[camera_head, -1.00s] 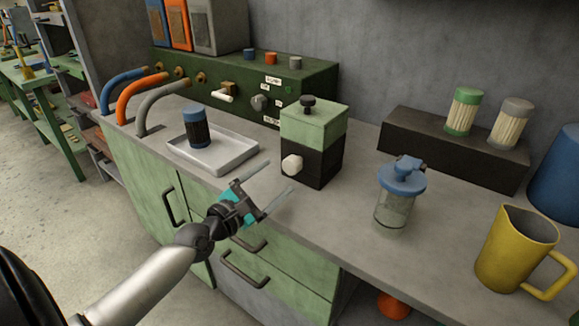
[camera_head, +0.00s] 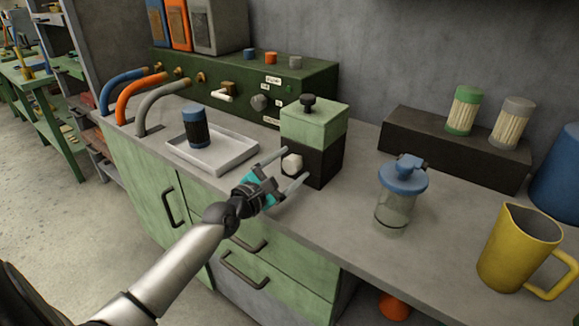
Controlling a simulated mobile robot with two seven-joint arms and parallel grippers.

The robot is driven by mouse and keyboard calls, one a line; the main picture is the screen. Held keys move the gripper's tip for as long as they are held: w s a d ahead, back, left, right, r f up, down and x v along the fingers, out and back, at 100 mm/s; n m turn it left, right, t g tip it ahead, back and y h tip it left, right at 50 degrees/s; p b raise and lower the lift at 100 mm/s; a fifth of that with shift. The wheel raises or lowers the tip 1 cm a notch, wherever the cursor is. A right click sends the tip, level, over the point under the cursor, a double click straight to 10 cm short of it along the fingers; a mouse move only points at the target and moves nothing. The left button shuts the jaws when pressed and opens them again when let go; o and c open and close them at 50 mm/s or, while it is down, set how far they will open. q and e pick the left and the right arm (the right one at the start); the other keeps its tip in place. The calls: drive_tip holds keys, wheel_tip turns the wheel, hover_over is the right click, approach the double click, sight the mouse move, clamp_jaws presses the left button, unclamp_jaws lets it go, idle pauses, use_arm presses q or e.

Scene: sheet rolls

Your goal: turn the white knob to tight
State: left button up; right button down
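The white knob (camera_head: 291,165) is on the front of the black lower part of a box (camera_head: 322,165) with a pale green top. My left gripper (camera_head: 295,163) is open, with one finger above and left of the knob and the other below and right of it. The knob shows between the two fingertips. I cannot tell whether the fingers touch it. My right gripper is out of view.
A white tray (camera_head: 238,150) with a dark blue-capped filter (camera_head: 196,127) is left of the box. A glass jar with a blue lid (camera_head: 402,175) and a yellow jug (camera_head: 510,255) stand to the right. A green panel (camera_head: 300,80) is behind.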

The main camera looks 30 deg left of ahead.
use_arm(q)
clamp_jaws()
idle(0.4)
